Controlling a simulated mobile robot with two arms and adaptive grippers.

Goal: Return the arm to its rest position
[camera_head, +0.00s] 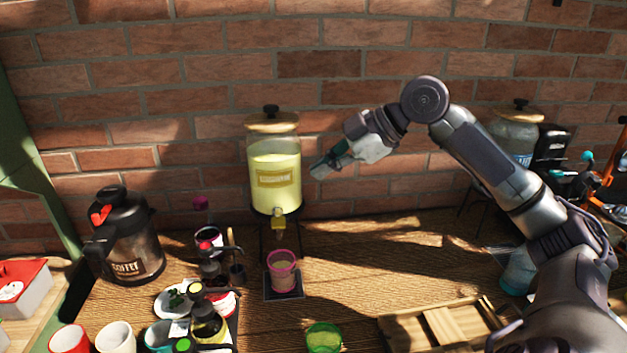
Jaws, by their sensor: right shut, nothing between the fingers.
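My right arm comes in from the lower right, bent at the elbow, and crosses the right half of the view. My right gripper (322,171) is shut and empty. It is raised above the table in front of the brick wall, just right of the lemonade dispenser (275,178) in the picture. I cannot tell whether there is any contact with the dispenser, but a gap shows between them. My left gripper is not in view.
A pink-rimmed cup (282,272) stands on a dark coaster under the dispenser's tap. A coffee pot (135,235) and several mugs are at the left. A green cup (323,338) and a wooden crate (392,331) are at the front. The table's middle right is clear.

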